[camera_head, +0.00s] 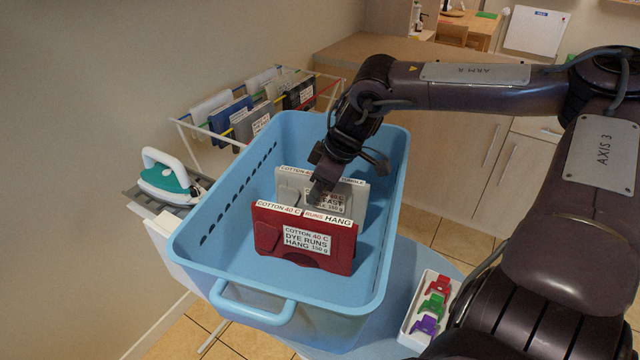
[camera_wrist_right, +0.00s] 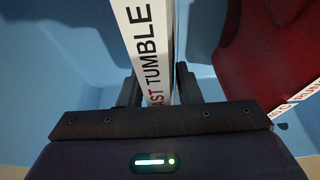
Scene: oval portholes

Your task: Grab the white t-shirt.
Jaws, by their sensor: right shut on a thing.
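The white t-shirt (camera_head: 348,196) is a flat, pale folded piece standing upright in the blue basket (camera_head: 188,247). Its top label strip ends in "TUMBLE". My right gripper (camera_head: 320,186) reaches down from above and is shut on its top edge. In the right wrist view, the white label strip (camera_wrist_right: 146,45) runs between the two fingers of the gripper (camera_wrist_right: 159,90). The gripper hides part of the shirt's top, and the red piece hides its lower part. My left gripper is not in view.
A red folded piece (camera_head: 280,226) labelled "DYE RUNS HANG" stands just in front. A drying rack (camera_head: 185,128) with several folded pieces and an iron (camera_head: 170,182) stand left. A white tray (camera_head: 413,318) of coloured clips lies right of the basket.

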